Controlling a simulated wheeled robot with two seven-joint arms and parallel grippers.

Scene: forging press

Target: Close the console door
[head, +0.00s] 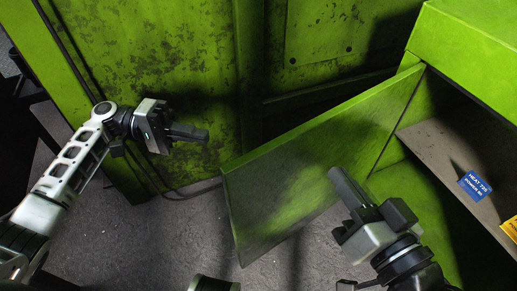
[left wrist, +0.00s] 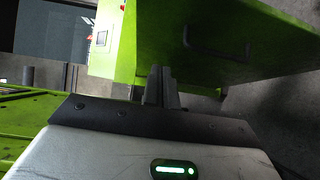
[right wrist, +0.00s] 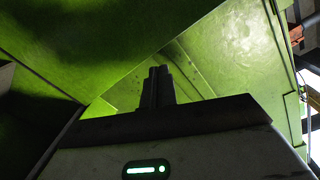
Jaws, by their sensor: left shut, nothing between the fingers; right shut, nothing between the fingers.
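The green console door (head: 310,165) stands open, swung out to the left from the green console (head: 475,45) in the head view. Its outer face with a dark handle (left wrist: 220,50) shows in the left wrist view. My left gripper (head: 205,135) is shut and empty, to the left of the door and apart from it. My right gripper (head: 335,173) is shut and empty, in front of the door's inner face in the head view; I cannot tell whether it touches. In the right wrist view the right fingers (right wrist: 157,85) point toward green panels.
Inside the console is a brown shelf (head: 435,150) with a blue label (head: 474,185) and a yellow label (head: 511,228). A worn green machine wall (head: 150,60) stands behind, with a dark cable along it. Grey floor (head: 185,235) is free below the left gripper.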

